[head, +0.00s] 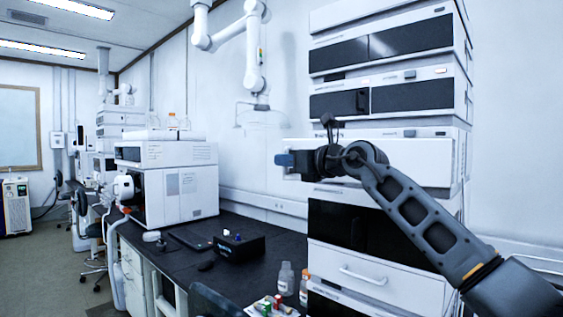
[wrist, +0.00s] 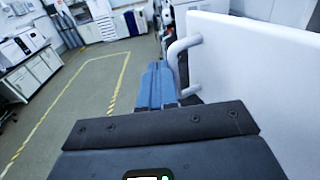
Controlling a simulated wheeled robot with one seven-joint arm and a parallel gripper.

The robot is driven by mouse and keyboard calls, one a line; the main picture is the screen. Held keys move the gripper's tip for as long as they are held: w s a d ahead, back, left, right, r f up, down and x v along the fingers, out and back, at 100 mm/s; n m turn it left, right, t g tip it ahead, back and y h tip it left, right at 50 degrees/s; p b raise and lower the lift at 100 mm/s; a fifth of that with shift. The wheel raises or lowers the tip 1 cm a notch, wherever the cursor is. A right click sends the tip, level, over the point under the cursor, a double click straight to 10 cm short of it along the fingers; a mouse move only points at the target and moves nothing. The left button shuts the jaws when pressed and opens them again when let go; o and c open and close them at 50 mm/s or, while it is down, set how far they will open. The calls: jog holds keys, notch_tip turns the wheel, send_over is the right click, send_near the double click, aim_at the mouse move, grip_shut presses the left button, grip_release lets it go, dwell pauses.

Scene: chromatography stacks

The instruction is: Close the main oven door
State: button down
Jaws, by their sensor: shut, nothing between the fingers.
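My gripper (head: 284,159) is at the left side of the instrument stack, in front of a white front panel (head: 420,170). Its blue fingers point left and are closed together with nothing between them. In the wrist view the shut blue fingers (wrist: 156,86) are just left of a pale bar handle (wrist: 180,62) on a large white panel (wrist: 255,75). This panel looks like the oven door; its hinge side is out of view. I cannot tell whether the fingers touch the handle. My wrist and forearm hide part of the stack front in the head view.
A lower white front with a handle (head: 365,276) is below dark module fronts (head: 337,222). Bottles (head: 285,278) stand on the black bench (head: 245,281) left of the stack. A small black box (head: 237,247) and another white instrument (head: 182,195) are farther back.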

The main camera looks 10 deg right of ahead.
jog(key=w+d+h, duration=0.1)
jog(key=w+d, duration=0.2)
jog(key=w, duration=0.2)
jog(key=w+d+m+t+h, duration=0.1)
jog(key=w+d, duration=0.2)
jog(key=w, duration=0.3)
jog(key=shift+d+m, duration=0.3)
jog(key=shift+a, duration=0.1)
